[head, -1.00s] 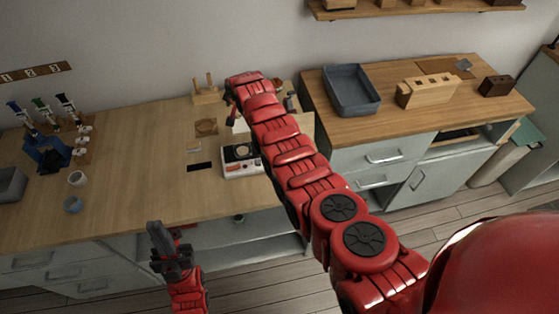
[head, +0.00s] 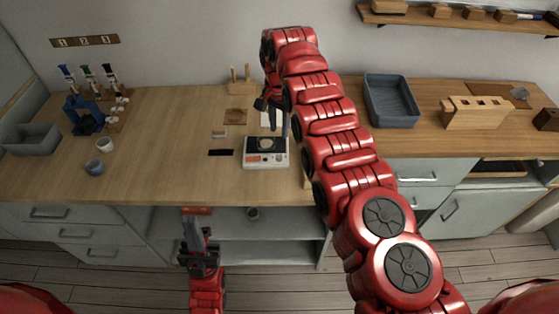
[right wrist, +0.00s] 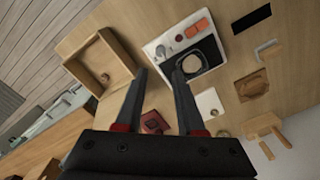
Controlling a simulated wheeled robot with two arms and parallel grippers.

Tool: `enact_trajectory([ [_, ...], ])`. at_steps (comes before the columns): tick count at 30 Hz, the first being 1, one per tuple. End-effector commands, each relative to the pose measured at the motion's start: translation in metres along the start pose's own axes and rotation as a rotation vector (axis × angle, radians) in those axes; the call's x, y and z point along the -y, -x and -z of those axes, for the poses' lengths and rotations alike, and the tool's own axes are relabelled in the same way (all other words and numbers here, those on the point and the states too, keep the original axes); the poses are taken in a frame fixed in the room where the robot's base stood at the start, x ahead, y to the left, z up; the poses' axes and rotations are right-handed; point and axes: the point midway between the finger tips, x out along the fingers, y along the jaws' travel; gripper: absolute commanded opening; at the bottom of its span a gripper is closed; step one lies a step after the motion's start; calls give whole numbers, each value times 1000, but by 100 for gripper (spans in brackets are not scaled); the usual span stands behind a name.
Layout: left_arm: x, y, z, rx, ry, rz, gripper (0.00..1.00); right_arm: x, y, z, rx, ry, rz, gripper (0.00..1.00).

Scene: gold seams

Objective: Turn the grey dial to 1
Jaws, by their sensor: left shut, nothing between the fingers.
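The white device (head: 266,160) with a black top plate and a round ring stands on the wooden counter. In the right wrist view, its white face (right wrist: 160,38) carries orange buttons (right wrist: 197,27) and a small grey round part, likely the grey dial (right wrist: 161,50). Its setting is too small to read. My right gripper (head: 280,130) is above the back of the device. In the right wrist view its two fingers (right wrist: 160,71) are apart, with nothing between them, and do not visibly touch the dial. My left gripper (head: 191,222) is shut and empty, low in front of the counter edge.
An open wooden box (right wrist: 103,65) lies beside the device, partly hidden by my right arm in the head view. A black strip (head: 221,153) and a wooden coaster (head: 235,116) lie to the left.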

Motion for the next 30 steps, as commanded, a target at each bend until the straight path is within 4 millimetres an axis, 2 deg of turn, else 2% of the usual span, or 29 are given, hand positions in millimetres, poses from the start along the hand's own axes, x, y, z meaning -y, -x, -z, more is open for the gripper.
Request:
enact_trajectory([
  [1,-1,21,-4,0,0,0,0,0,-20,0,0,0,0,38],
  [14,-5,97,-16,0,0,0,0,0,-97,0,0,1,1,38],
  [15,-5,92,-16,1,0,0,0,2,-99,-1,1,2,1,38],
  [19,-5,93,-16,0,0,0,0,1,-112,0,1,1,1,38],
  [27,-5,93,-16,0,0,0,0,1,-114,0,-1,1,2,38],
  [28,-5,93,-16,0,0,0,0,1,-114,0,-1,1,2,36],
  [30,-5,93,-16,0,0,0,0,1,-114,0,0,1,2,24],
])
